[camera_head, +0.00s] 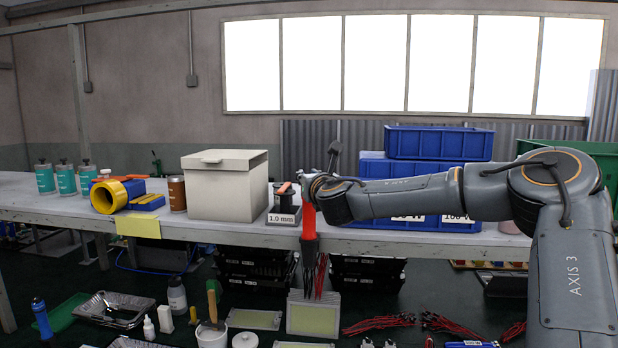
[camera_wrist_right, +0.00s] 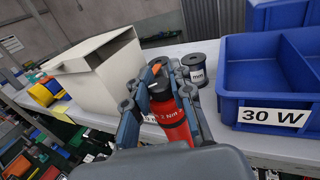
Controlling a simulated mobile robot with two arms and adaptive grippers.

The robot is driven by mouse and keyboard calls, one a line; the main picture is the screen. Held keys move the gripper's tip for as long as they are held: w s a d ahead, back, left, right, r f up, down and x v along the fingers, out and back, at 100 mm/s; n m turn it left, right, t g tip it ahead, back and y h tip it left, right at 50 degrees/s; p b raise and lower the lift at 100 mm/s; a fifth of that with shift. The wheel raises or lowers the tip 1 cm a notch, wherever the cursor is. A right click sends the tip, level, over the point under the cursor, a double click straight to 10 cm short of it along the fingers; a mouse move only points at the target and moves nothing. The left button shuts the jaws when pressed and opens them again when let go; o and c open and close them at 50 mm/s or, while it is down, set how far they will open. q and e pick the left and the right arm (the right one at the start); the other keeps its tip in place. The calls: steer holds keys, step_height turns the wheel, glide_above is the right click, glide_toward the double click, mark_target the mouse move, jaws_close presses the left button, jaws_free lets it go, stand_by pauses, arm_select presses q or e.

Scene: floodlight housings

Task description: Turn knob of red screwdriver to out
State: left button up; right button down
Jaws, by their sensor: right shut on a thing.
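The red screwdriver (camera_wrist_right: 173,123) is in my right gripper (camera_wrist_right: 160,92), with one finger along each side of its body. White print ending in "Nm" shows on the red body. Its black end with an orange part (camera_wrist_right: 157,70) sticks out beyond the fingertips in the right wrist view; I cannot read any knob setting. In the head view the red screwdriver (camera_head: 309,215) hangs upright at the bench's front edge, below my right gripper (camera_head: 312,186). My left gripper is not in view.
Blue crates (camera_head: 438,142) stand behind my right arm.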

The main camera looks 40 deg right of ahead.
steer(key=shift+f, duration=0.15)
stand_by(0.3)
steer(key=c, duration=1.1)
jaws_free()
steer(key=shift+c, duration=0.2)
steer(key=shift+s+a, duration=0.1)
steer(key=v, duration=1.1)
steer(key=shift+s+a, duration=0.2)
steer(key=shift+s, duration=0.15)
